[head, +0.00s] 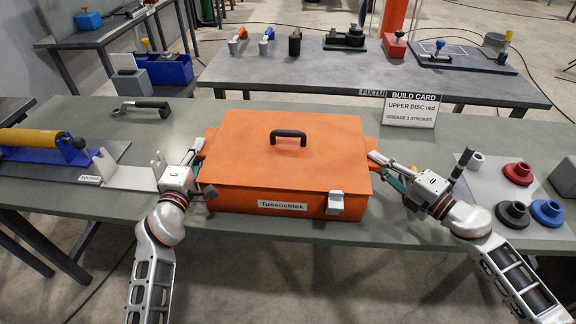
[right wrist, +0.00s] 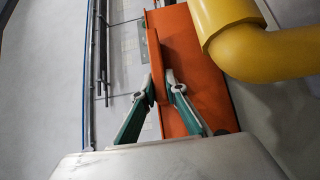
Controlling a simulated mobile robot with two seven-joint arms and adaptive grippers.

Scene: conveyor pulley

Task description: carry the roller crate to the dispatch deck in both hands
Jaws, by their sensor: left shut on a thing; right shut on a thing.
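The orange crate (head: 285,150), labelled Tussocktek, has a closed lid with a black handle (head: 288,136) and a grey latch at the front. It appears level over the middle of the green-grey bench; I cannot tell whether its underside touches the top. My left gripper (head: 197,160) is at the crate's left side, shut on its side grip. My right gripper (head: 378,160) is shut on the right side grip. In the right wrist view, the green fingers (right wrist: 160,95) pinch an orange flange (right wrist: 157,65). The roller inside is hidden. No surface is marked as the dispatch deck.
A yellow roller on a blue stand (head: 45,145) is at left, a black-handled tool (head: 143,107) behind it. Red, blue and dark discs (head: 518,173) lie at right near the build card (head: 410,110). A second bench (head: 300,75) with fixtures stands behind.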

